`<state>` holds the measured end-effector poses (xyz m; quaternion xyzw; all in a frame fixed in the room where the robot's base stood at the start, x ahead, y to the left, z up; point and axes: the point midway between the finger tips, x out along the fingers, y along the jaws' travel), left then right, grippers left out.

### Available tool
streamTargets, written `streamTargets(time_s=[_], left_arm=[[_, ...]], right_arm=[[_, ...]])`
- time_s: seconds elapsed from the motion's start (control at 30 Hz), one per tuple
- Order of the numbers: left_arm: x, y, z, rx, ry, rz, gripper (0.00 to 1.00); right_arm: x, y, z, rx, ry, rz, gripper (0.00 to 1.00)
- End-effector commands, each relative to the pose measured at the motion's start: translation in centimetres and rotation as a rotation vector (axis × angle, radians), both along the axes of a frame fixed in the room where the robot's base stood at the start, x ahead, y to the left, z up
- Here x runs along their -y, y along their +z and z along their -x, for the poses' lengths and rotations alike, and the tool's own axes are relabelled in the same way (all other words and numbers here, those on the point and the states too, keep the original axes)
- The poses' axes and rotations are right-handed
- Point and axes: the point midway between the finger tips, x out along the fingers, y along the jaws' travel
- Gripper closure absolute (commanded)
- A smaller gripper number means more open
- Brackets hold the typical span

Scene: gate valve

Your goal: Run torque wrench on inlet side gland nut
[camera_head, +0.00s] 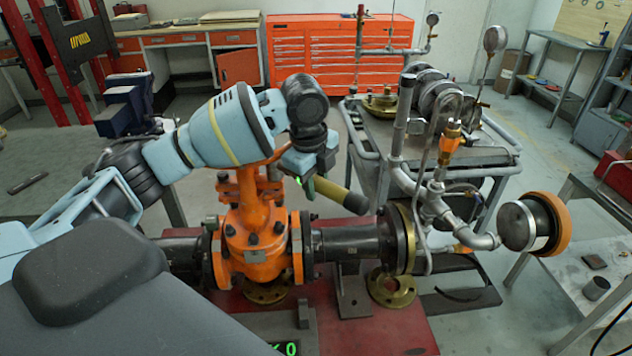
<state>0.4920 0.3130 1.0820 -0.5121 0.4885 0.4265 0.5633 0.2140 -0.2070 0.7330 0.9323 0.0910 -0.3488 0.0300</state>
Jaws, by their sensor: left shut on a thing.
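The orange gate valve (256,232) stands upright in the middle, bolted between dark pipe sections over a red surface. Its gland area, below the upper yoke, is partly behind my left arm, and I cannot make out the single gland nuts clearly. My left gripper (308,168) is just right of the valve's upper part. It is shut on the torque wrench (338,193), whose olive handle with a dark end slants down to the right above the right-hand pipe. The wrench's head is hidden, so I cannot tell whether it touches a nut.
A brass-coloured flange (392,287) lies on the red bench surface (385,330) at the right. A grey cart (441,155) with pipework and gauges stands close behind. An orange drawer cabinet (330,52) stands far back.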

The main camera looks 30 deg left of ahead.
Motion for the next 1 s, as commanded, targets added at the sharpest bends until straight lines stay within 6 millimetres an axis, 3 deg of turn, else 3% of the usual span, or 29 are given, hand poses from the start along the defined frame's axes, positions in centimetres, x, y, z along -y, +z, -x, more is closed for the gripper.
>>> streamTargets(time_s=[1.0], left_arm=[[0.05,-0.25,-0.02,0.003,0.0,0.003,1.0]], right_arm=[[0.0,0.05,-0.04,0.001,0.0,0.0,0.64]])
